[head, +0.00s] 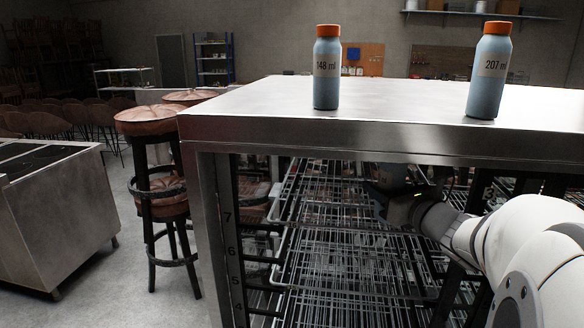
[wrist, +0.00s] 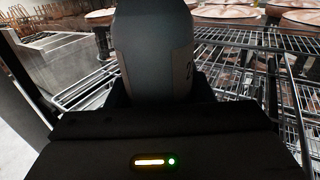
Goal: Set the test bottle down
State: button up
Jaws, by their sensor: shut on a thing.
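My gripper (head: 384,192) is inside the wire-shelved rack, under its steel top, near the upper shelf level. In the wrist view it is shut on a grey-blue bottle (wrist: 150,55) with a darker label band, on which part of a figure shows at the right edge. The bottle's upper end is cut off by the frame, and its lower end is hidden behind the gripper body. In the head view the held bottle is dark and hard to make out. I cannot tell whether it touches a shelf.
Two blue bottles with orange caps, labelled 148 ml (head: 326,85) and 207 ml (head: 487,85), stand on the steel top (head: 400,98). Wire shelves (head: 350,265) lie below, beside a post numbered 7 to 4. Bar stools (head: 160,190) and a steel cabinet (head: 60,215) stand left.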

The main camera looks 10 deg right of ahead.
jog(key=x, duration=0.3)
jog(key=shift+w+d+r, duration=0.15)
jog(key=shift+w+r, duration=0.05)
jog(key=shift+r, duration=0.05)
jog(key=shift+w+d+p, duration=0.15)
jog(key=shift+w+p, duration=0.1)
jog(key=shift+w, duration=0.2)
jog(key=shift+w+d+p, duration=0.2)
jog(key=shift+w+p, duration=0.05)
jog(key=shift+w, duration=0.2)
jog(key=w, duration=0.2)
jog(key=f+p, duration=0.1)
jog(key=shift+w+d, duration=0.4)
jog(key=shift+s+f, duration=0.15)
jog(key=shift+f, duration=0.1)
jog(key=shift+f, duration=0.15)
jog(key=o, duration=1.3)
jog(key=shift+c, duration=0.2)
